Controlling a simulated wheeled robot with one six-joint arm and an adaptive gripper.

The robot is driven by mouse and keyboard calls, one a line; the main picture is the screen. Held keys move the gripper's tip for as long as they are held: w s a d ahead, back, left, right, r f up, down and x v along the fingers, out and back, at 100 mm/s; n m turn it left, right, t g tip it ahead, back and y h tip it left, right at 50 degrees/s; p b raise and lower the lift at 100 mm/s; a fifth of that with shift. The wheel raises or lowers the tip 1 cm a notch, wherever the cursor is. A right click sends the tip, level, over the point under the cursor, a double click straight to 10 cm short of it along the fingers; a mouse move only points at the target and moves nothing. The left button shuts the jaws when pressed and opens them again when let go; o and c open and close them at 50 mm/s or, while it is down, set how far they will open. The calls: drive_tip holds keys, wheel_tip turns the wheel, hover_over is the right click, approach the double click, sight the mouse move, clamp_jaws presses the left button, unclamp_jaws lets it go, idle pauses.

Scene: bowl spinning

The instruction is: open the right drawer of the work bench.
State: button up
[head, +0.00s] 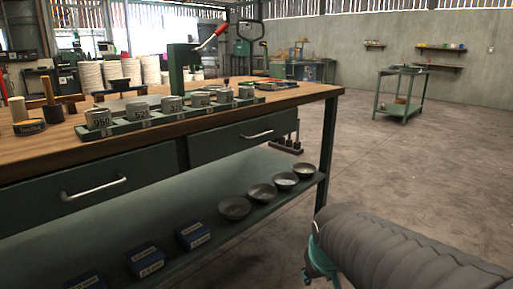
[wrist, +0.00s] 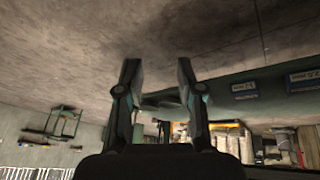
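The work bench (head: 331,130) has a wooden top and a dark green frame. Its right drawer (head: 215,143) is shut, flush with the front, with a silver bar handle (head: 257,135). The left drawer (head: 40,200) beside it is also shut, with a similar handle (head: 94,188). My gripper (wrist: 158,68) is open in the wrist view, its two dark fingers apart with nothing gripped. In the head view my sleeved arm is at the lower right, in front of the bench's right end and apart from the handle. The fingertips cannot be made out there.
Several dark bowls (head: 235,208) and blue boxes (head: 193,236) stand on the lower shelf below the drawers. A tray of grey tins (head: 137,112) and a press with a red lever (head: 184,65) are on top. Open concrete floor (head: 420,160) lies right. A green cart (head: 400,93) stands farther back.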

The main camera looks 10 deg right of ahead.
drive_tip(key=w+d+f+n+t+h+b, duration=0.1)
drive_tip(key=w+d+n+t+b, duration=0.1)
drive_tip(key=w, duration=0.5)
drive_tip(key=w+d+f+n+t+b, duration=0.1)
drive_tip(key=w+d+n+t, duration=0.15)
drive_tip(key=w, duration=0.45)
drive_tip(key=n+t+y+b, duration=0.1)
drive_tip(key=n+t+y, duration=0.75)
drive_tip(key=n, duration=0.65)
approach(261, 135)
drive_tip(key=shift+t+h, duration=0.8)
drive_tip(key=shift+h, duration=0.05)
drive_tip(key=x, duration=0.7)
drive_tip(key=f+x, duration=0.1)
drive_tip(key=x, duration=0.2)
drive_tip(key=shift+w+a+p, duration=0.3)
drive_tip(key=shift+a, duration=0.2)
clamp_jaws()
